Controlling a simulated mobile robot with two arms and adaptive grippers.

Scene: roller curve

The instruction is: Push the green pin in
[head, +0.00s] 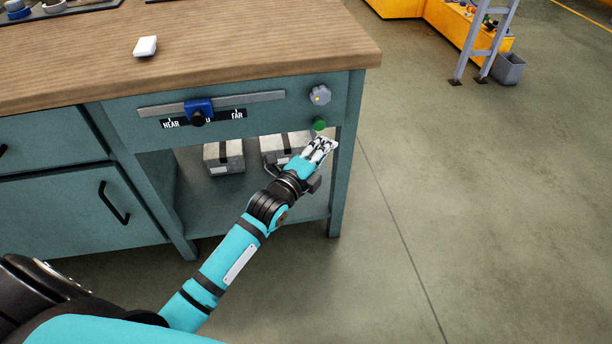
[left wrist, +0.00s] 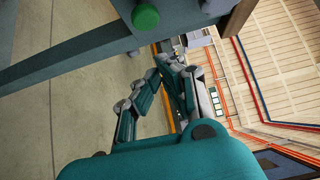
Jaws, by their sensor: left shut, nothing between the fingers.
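The green pin (head: 319,125) is a small round knob on the front panel of the teal workbench (head: 120,120), below a grey dial (head: 319,95). It also shows at the top of the left wrist view (left wrist: 145,16). My left gripper (head: 328,143) is shut and empty. In the head view its fingertips appear just below the pin. In the left wrist view the fingers (left wrist: 170,65) point past the pin, with a visible gap between them and it. My right gripper is in neither view.
A blue slider (head: 199,108) sits on a rail marked NEAR and FAR, left of the dial. Grey boxes (head: 224,156) stand on the shelf below. The bench leg (head: 338,200) is close to the right of my left gripper. Open floor (head: 460,200) lies right of the bench.

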